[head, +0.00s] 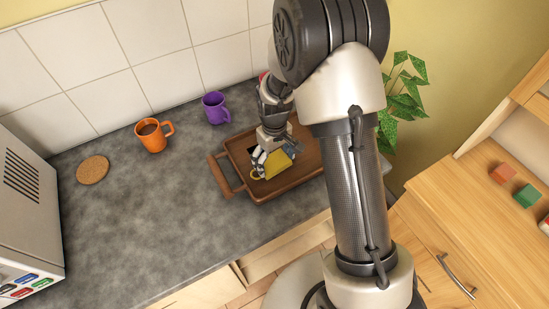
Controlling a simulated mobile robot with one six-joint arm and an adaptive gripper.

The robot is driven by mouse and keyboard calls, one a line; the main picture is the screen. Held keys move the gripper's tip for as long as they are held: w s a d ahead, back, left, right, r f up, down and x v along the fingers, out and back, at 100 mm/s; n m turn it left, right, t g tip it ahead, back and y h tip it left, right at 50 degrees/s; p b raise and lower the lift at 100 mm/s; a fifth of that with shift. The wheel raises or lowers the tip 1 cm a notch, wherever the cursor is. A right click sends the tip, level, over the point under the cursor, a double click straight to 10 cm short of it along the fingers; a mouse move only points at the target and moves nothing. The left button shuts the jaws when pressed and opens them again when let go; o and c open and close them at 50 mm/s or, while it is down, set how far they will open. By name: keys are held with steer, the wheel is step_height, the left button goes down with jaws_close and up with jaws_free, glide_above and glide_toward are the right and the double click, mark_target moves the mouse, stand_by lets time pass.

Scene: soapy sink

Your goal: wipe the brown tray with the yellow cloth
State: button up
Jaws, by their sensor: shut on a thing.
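The brown tray (236,154) is wooden with a raised rim and a side handle, and lies on the grey counter. My arm hides its right part. My gripper (262,165) points down over the tray and is shut on the yellow cloth (273,165). The cloth is bunched between the fingers, low over the tray floor. I cannot tell whether it touches the tray. A small dark patch shows on the tray beside the fingers; I cannot make out what it is.
An orange mug (151,137) with a brown drink and a purple mug (214,108) stand behind the tray. A cork coaster (93,170) lies to the left. A grey appliance (28,205) stands at the far left. Bare counter (150,215) lies between. A plant (404,98) stands behind my arm.

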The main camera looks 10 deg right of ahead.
step_height(320, 180, up, 3)
steer(key=shift+s+f+p, duration=0.15)
steer(key=shift+p, duration=0.45)
steer(key=shift+r+p, duration=0.55)
steer(key=shift+r, duration=0.05)
steer(key=shift+r+p, duration=1.5)
steer(key=shift+r, duration=0.7)
steer(key=shift+d+f, duration=0.1)
